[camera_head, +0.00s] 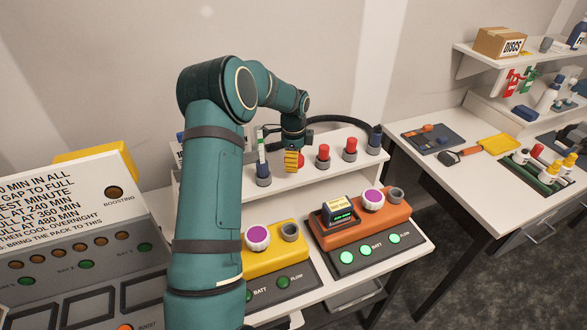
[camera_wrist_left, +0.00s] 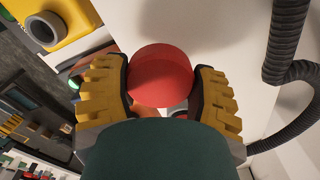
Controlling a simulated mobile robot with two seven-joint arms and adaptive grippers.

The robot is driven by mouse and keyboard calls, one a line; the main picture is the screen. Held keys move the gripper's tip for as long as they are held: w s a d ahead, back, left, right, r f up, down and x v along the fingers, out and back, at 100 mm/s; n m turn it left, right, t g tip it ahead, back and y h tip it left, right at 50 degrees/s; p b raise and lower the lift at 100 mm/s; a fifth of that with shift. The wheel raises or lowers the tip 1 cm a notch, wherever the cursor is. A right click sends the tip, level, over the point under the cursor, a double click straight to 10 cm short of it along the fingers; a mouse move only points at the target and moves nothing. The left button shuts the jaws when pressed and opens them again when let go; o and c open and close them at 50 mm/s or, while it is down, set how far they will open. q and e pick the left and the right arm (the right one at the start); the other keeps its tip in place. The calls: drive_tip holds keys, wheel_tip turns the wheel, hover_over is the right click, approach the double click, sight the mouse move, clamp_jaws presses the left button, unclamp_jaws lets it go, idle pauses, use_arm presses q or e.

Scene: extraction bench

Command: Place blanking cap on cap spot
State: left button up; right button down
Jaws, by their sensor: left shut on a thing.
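My left gripper (camera_head: 292,160) is over the white raised shelf behind the pump units. Its yellow fingers are closed on the sides of a red round cap, the blanking cap (camera_wrist_left: 162,75), seen in the left wrist view between the two fingertips (camera_wrist_left: 163,90). Two other red-topped pieces (camera_head: 323,152) (camera_head: 350,146) stand on the shelf to the right of the gripper. I cannot make out which place is the cap spot. My right gripper is not in view.
A yellow unit (camera_head: 272,265) and an orange unit (camera_head: 385,218) stand in front of the shelf. A grey holder (camera_head: 263,178) is left of the gripper, and a dark blue-topped piece (camera_head: 375,138) is at the shelf's right end. A black corrugated hose (camera_head: 340,121) runs behind.

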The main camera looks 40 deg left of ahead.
sight(293, 174)
use_arm(q)
wheel_tip(293, 174, down, 4)
drive_tip(key=shift+f, duration=0.1)
drive_tip(key=o, duration=1.3)
drive_tip(key=shift+c, duration=0.2)
drive_tip(key=shift+r, duration=0.25)
wheel_tip(293, 174, up, 12)
drive_tip(key=shift+f, duration=0.1)
